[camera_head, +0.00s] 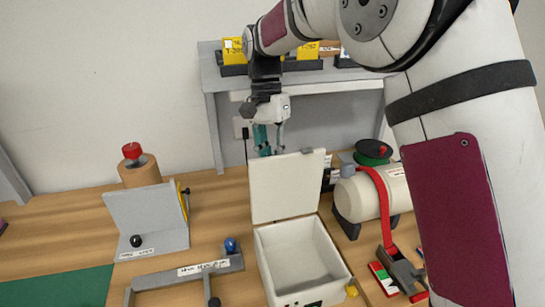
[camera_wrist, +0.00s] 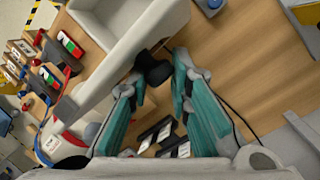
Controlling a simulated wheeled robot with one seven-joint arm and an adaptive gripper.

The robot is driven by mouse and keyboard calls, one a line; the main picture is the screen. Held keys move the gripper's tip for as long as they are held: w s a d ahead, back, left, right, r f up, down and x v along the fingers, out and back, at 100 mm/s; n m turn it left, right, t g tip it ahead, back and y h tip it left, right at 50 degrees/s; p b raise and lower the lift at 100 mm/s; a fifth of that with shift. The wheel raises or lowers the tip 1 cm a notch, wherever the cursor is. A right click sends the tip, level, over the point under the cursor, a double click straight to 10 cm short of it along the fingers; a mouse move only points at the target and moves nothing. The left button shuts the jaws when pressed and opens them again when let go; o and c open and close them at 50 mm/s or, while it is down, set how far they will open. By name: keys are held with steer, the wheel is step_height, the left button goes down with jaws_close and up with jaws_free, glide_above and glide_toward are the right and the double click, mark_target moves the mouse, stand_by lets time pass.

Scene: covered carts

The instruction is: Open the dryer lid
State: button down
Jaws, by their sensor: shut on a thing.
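The dryer is a white box (camera_head: 309,274) on the wooden table, at the bottom middle of the head view. Its white lid (camera_head: 285,187) stands up at the back, roughly upright, and the empty-looking inside shows. My gripper (camera_head: 268,150) is behind the lid's upper edge, pointing down, with teal fingers. In the wrist view my gripper (camera_wrist: 160,82) has its fingertips on either side of a black knob (camera_wrist: 153,69) beside the white lid, and is shut on it. In the head view the lid hides the knob.
Right of the dryer lie a cream tank (camera_head: 370,194) with a red strap and a dark green reel (camera_head: 373,152). Left stand a grey angled stand (camera_head: 150,218) and a grey handled fixture (camera_head: 190,275). A grey shelf (camera_head: 215,75) with yellow-labelled bins is behind.

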steer(key=c, duration=1.4)
jaws_free()
steer(key=shift+s+a+f, duration=0.15)
steer(key=shift+a+f, duration=0.05)
steer(key=shift+a, duration=0.3)
steer(key=shift+d+r, duration=0.15)
steer(key=shift+d, duration=0.1)
steer(key=shift+r, duration=0.2)
steer(key=v, duration=1.1)
steer(key=shift+w+a+r, duration=0.1)
steer(key=shift+w+r, duration=0.15)
